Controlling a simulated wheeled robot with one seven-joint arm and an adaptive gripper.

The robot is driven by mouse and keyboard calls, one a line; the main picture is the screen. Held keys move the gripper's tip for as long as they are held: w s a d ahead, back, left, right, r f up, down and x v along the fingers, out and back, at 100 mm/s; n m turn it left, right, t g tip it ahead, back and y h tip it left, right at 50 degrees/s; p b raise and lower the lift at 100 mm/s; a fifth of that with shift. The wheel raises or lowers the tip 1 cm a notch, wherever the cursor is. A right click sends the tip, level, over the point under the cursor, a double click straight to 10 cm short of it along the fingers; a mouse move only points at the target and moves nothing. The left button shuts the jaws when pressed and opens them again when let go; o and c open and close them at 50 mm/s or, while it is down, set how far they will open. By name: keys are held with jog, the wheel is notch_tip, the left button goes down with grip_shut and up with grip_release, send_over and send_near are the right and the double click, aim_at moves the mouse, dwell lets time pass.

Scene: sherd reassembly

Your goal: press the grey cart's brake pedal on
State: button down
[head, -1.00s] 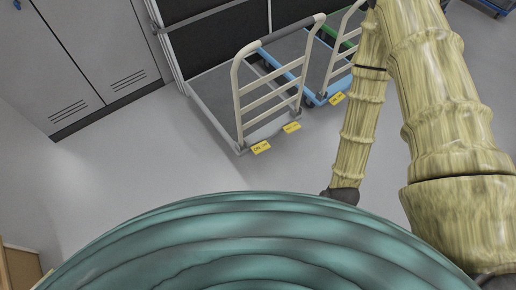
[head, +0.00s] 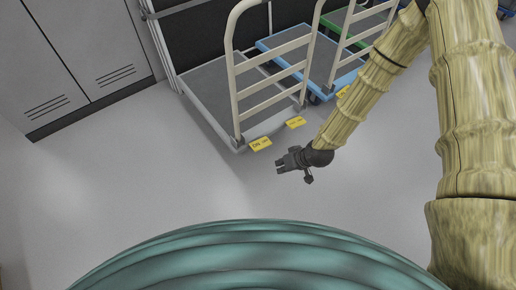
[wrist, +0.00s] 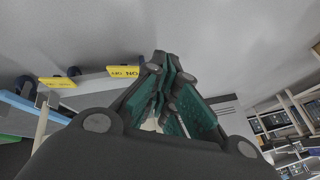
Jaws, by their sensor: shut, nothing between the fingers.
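The grey cart (head: 196,92) stands by the dark wall in the head view, with a beige push frame. Two yellow pedals sit low at its near edge: a left pedal (head: 260,144) and a right pedal (head: 295,123). Their lettering is too small to read surely. My gripper (head: 279,166) is shut and empty, in front of and below the pedals in the picture, apart from both. In the wrist view my gripper's fingers (wrist: 163,65) are together, and a yellow pedal (wrist: 123,71) with dark lettering shows to their left; I cannot tell which one it is.
A blue cart (head: 265,46) stands right beside the grey one, with a green cart (head: 335,24) beyond. Another yellow pedal (head: 343,93) is partly hidden by my arm. Grey lockers (head: 70,50) stand at the left. The floor (head: 150,180) in front is clear.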

jog(key=w+a+f+n+t+y+b, duration=0.1)
jog(key=w+f+b, duration=0.1)
jog(key=w+b, duration=0.5)
jog(key=w+a+f+n+t+b, duration=0.1)
jog(key=w+f+n+b, duration=0.1)
jog(key=w+b, duration=0.6)
jog(key=shift+w+a+f+t+y, duration=0.3)
jog(key=shift+w+f+y, duration=0.15)
jog(key=shift+w, duration=1.6)
jog(key=shift+f, duration=0.1)
jog(key=b, duration=0.5)
send_over(258, 145)
jog(key=d, duration=0.1)
notch_tip(258, 145, down, 7)
jog(key=shift+w+r, duration=0.1)
jog(key=f, duration=0.1)
jog(key=f+b, duration=0.1)
jog(key=f, duration=0.1)
jog(key=shift+a, duration=0.4)
jog(key=shift+a+f+b, duration=0.1)
jog(key=shift+f+b, duration=0.35)
jog(key=shift+f, duration=0.05)
jog(key=shift+a+p, duration=0.1)
jog(key=shift+p, duration=0.2)
